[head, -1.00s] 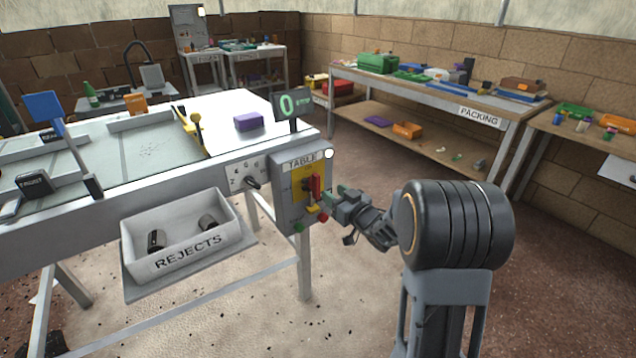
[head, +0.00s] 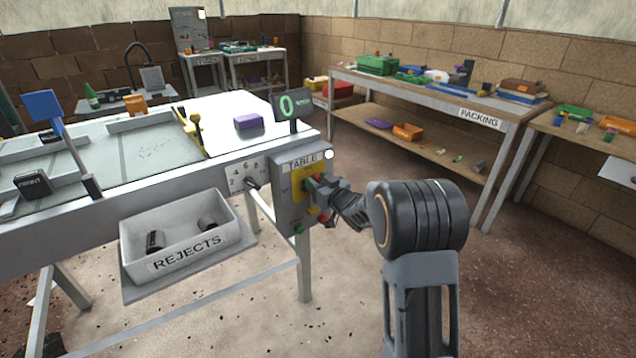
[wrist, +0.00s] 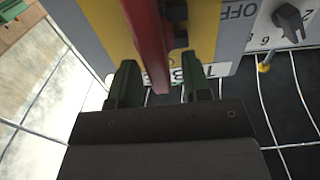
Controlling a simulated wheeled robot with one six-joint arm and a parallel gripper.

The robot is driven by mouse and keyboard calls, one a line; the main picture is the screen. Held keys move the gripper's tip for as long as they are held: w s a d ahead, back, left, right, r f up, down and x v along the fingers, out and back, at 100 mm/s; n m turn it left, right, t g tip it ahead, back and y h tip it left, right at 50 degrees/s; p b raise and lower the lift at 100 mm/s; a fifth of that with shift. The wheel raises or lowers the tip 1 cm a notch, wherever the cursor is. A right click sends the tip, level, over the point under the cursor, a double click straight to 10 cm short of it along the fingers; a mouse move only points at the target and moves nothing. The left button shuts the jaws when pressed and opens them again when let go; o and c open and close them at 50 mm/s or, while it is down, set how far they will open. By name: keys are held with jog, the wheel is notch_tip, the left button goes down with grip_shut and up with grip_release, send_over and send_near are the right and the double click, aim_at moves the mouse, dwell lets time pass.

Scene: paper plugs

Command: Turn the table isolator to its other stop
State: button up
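The table isolator is a grey box (head: 286,213) labelled TABLE on the corner of the white table, with a yellow plate (head: 298,187) and a red handle. In the wrist view, the red handle (wrist: 149,40) stands in front of the yellow plate (wrist: 203,40), and its end lies between my fingertips. My gripper (wrist: 160,88) has two green fingers, apart, one each side of the handle, with a visible gap on the right. An OFF label shows upside down. In the head view my gripper (head: 322,188) is at the box front and hides most of the handle.
A black selector knob (head: 251,183) with a numbered dial is left of the box. Green and red buttons sit low on the box. A REJECTS bin (head: 188,240) hangs at the table front. A counter display (head: 292,103) stands above. Floor to the right is open.

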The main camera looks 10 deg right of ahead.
aim_at(302, 183)
jog(key=c, duration=0.7)
jog(key=shift+c, duration=0.2)
jog(key=shift+f+b, duration=0.1)
jog(key=shift+b, duration=0.2)
jog(key=n+b, duration=0.5)
jog(key=a+f+n+b, duration=0.1)
jog(key=n+b, duration=0.3)
jog(key=b, duration=0.2)
jog(key=s+a+f+n+b, duration=0.1)
jog(key=n+b, duration=0.4)
jog(key=shift+a+f+n, duration=0.1)
jog(key=shift+a+n, duration=0.1)
jog(key=shift+n, duration=0.1)
jog(key=shift+f+n+b, duration=0.2)
jog(key=shift+n+b, duration=1.4)
jog(key=shift+b, duration=0.05)
